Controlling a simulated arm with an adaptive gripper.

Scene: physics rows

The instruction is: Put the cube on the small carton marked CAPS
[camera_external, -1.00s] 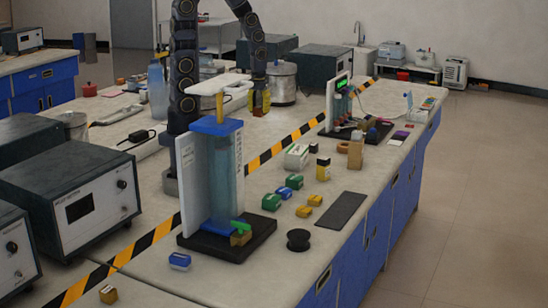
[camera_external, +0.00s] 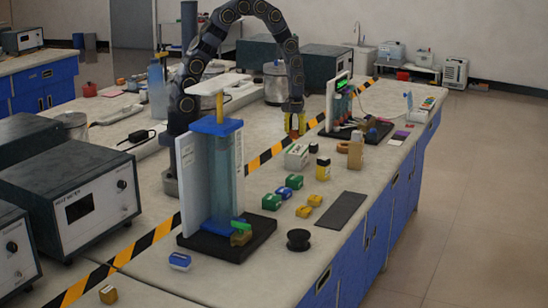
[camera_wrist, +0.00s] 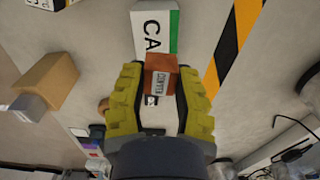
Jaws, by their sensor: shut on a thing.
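The reddish-brown cube (camera_wrist: 161,77), with a pale label on one face, is between the yellow fingers of my gripper (camera_wrist: 161,70) in the wrist view. My gripper is shut on it. The small white carton (camera_wrist: 153,32) with a green side shows just beyond the cube, its letters "CA" visible and the rest hidden. In the external view my gripper (camera_external: 295,126) is above and just behind the carton (camera_external: 297,157). The cube appears held above the bench; its exact height over the carton is hard to tell.
Green, blue and yellow small boxes lie in front. A striped tape (camera_external: 262,158) crosses the bench. A tall column apparatus (camera_external: 220,170) stands front left.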

